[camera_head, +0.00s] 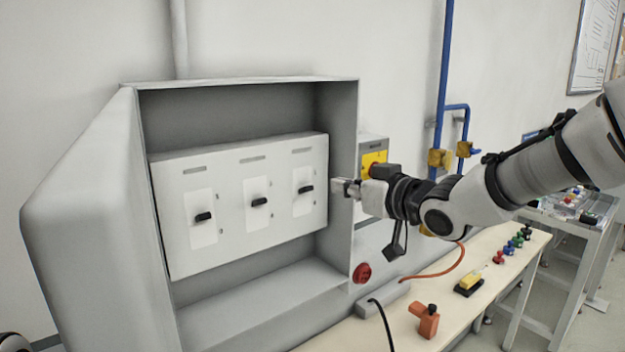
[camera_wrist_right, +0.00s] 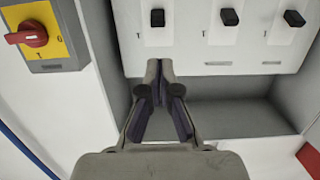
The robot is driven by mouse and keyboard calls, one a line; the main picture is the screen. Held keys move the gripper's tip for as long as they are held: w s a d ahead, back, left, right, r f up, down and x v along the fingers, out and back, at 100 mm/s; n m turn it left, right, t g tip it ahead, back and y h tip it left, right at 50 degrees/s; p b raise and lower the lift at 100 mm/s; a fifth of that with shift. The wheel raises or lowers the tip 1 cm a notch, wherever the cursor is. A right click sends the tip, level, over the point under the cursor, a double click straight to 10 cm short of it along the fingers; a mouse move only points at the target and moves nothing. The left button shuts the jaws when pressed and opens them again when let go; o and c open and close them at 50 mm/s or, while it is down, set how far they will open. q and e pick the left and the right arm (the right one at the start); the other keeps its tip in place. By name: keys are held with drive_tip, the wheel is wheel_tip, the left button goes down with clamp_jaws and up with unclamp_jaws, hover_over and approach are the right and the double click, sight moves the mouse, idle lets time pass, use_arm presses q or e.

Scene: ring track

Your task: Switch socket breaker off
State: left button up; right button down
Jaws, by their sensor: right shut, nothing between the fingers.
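An open grey cabinet (camera_head: 347,120) holds a white panel with three breakers in a row. Each has a black lever: left (camera_head: 204,217), middle (camera_head: 260,202) and right (camera_head: 306,189). The name labels above them are too small to read, so I cannot tell which is the socket breaker. My right gripper (camera_head: 340,187) is shut and empty, just right of the right lever and apart from it. In the right wrist view, turned upside down, the shut fingertips (camera_wrist_right: 159,66) point toward the panel edge near that lever (camera_wrist_right: 157,18). My left gripper is not in view.
A yellow switch box with a red knob (camera_wrist_right: 27,36) is on the wall beside the cabinet. The cabinet door (camera_head: 95,210) stands open at left. A bench (camera_head: 400,325) below holds an orange part (camera_head: 426,322) and a yellow-black device (camera_head: 469,284). Blue pipes (camera_head: 442,90) run up the wall.

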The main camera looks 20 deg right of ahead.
sight(302, 178)
drive_tip(key=p+x, duration=0.4)
drive_tip(key=x, duration=0.5)
drive_tip(key=shift+r, duration=0.15)
drive_tip(key=shift+w, duration=0.35)
drive_tip(key=shift+s, duration=0.1)
